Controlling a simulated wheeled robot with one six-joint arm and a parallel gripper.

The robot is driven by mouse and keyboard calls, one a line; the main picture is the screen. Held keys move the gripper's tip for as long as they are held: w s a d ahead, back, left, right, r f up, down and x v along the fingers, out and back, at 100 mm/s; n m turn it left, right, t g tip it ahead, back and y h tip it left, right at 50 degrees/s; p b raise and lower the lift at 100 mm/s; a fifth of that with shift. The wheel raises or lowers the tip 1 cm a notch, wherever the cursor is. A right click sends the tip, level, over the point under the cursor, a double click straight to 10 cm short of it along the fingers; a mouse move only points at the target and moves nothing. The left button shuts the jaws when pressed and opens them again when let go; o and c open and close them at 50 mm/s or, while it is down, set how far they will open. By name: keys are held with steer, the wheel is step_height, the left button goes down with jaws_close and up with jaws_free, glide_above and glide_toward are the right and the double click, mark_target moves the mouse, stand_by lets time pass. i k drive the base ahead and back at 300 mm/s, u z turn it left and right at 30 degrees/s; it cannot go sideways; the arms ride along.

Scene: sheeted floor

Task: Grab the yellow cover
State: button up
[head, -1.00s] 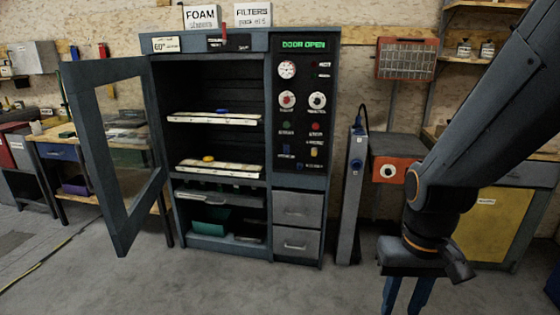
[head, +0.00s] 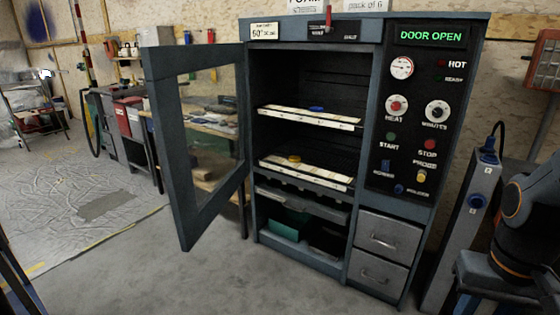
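The yellow cover (head: 294,158) is a small round piece on the lower white shelf (head: 318,178) inside the open cabinet (head: 366,140), in the head view. A small blue piece (head: 316,109) lies on the upper shelf (head: 300,118). My arm shows at the right edge of the head view, well to the right of the cabinet. My gripper's fingertips are out of the frame, so I cannot see whether they hold anything.
The cabinet door (head: 196,140) stands swung open to the left. A grey post (head: 463,230) with a cable stands right of the cabinet. Drawers (head: 381,238) sit below the control panel (head: 425,110), whose display reads DOOR OPEN. The floor in front is clear.

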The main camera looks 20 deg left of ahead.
mark_target(294, 159)
steer(key=u, duration=0.9)
steer(key=i, duration=2.45)
steer(key=u, duration=0.9)
